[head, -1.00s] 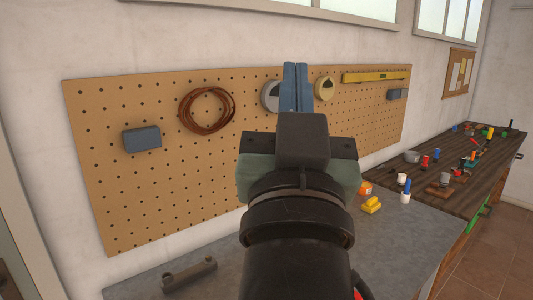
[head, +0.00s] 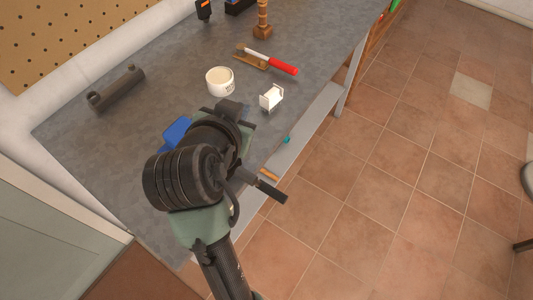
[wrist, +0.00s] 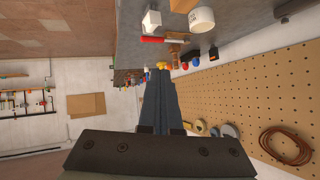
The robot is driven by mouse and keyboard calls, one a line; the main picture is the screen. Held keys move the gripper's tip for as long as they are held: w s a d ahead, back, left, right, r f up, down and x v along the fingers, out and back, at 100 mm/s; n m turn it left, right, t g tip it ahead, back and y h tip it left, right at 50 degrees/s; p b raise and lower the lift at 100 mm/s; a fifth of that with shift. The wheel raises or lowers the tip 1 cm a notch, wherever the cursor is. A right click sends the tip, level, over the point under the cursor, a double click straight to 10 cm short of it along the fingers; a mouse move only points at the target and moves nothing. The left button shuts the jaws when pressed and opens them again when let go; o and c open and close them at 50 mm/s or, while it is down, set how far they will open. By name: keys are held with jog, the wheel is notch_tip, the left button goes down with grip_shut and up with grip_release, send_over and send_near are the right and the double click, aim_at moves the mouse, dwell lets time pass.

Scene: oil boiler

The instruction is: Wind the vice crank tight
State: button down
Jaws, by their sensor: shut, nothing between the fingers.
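In the head view a blue block (head: 177,133) shows on the bench behind my wrist; it looks like part of the vice, but most of it is hidden by my arm. A dark bar (head: 268,190) juts past the bench's front edge, just right of my wrist; it may be the vice crank, though I cannot be sure. My gripper (wrist: 156,78) is shut and empty, its blue-grey fingers together in the wrist view, pointing along the bench. It is apart from the bar. In the head view its fingertips are hidden or hard to make out.
On the grey bench (head: 180,85) are a white tub (head: 220,82), a small white bracket (head: 271,97), a red-handled tool (head: 283,67) and a dark pipe-like piece (head: 116,88). The pegboard (head: 65,40) is at upper left. Open tiled floor (head: 420,180) lies right of the bench.

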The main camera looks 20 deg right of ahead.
jog(key=s+d+f+m+g+h+b, duration=0.15)
jog(key=s+f+g, duration=0.5)
jog(key=f, duration=0.65)
jog(key=t, duration=0.1)
send_over(274, 191)
jog(key=w+d, duration=0.1)
jog(key=d, duration=0.1)
notch_tip(274, 191, down, 7)
jog(key=f, duration=0.1)
jog(key=a, duration=0.1)
jog(key=f+m+p, duration=0.1)
jog(key=shift+s+a+f, duration=0.25)
jog(key=shift+s+f, duration=0.05)
jog(key=shift+s, duration=0.05)
jog(key=shift+s+a+f, duration=0.15)
jog(key=shift+a+f, duration=0.15)
jog(key=shift+f, duration=0.15)
